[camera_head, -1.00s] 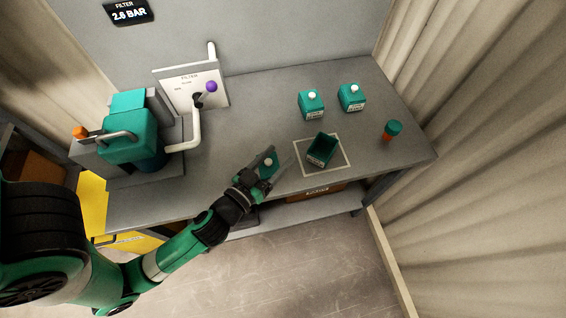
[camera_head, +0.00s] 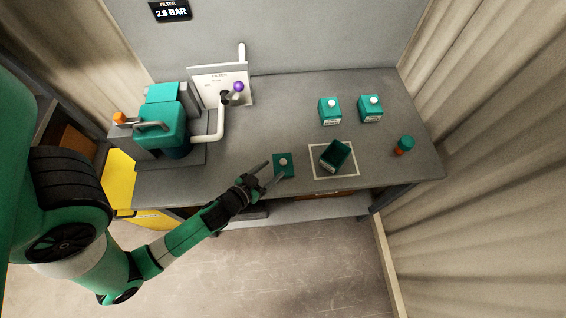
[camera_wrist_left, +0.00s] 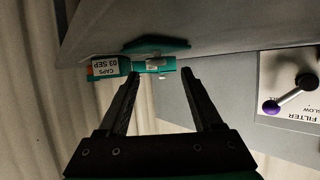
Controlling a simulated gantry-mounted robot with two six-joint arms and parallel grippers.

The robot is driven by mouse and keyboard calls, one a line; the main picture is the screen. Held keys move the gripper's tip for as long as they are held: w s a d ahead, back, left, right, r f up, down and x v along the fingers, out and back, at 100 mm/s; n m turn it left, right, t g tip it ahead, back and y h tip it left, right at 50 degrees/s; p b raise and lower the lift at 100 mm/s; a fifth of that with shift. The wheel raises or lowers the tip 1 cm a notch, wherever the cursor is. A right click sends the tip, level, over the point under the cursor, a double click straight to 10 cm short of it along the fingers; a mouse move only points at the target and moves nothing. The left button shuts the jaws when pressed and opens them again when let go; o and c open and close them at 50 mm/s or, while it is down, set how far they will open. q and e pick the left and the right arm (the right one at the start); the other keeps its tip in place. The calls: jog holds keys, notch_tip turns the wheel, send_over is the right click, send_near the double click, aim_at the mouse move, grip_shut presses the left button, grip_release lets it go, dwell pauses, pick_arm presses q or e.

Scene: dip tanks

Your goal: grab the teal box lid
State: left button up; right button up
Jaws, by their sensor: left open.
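The teal box lid (camera_head: 283,164) is a flat square plate with a pale knob on top. It lies on the grey table, left of the open teal box (camera_head: 336,155). My left gripper (camera_head: 274,173) is open and empty, with its fingers at the lid's left and front side. In the left wrist view the lid (camera_wrist_left: 155,45) shows nearly edge-on beyond the open fingers (camera_wrist_left: 160,85), with a gap between. My right gripper is not in view.
The open box stands tilted in view on a white-outlined square (camera_head: 350,174). Two closed teal boxes (camera_head: 330,111) (camera_head: 371,109) stand behind it. A teal-and-orange item (camera_head: 404,145) is at the right. A pump unit (camera_head: 160,130) and white pipe (camera_head: 213,128) stand left.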

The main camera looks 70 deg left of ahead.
aim_at(282, 163)
pick_arm(q)
jog(key=x, duration=0.5)
jog(key=shift+w+r, duration=0.1)
jog(key=shift+w, duration=0.15)
jog(key=shift+d, duration=0.1)
jog(key=shift+c, duration=0.2)
grip_shut()
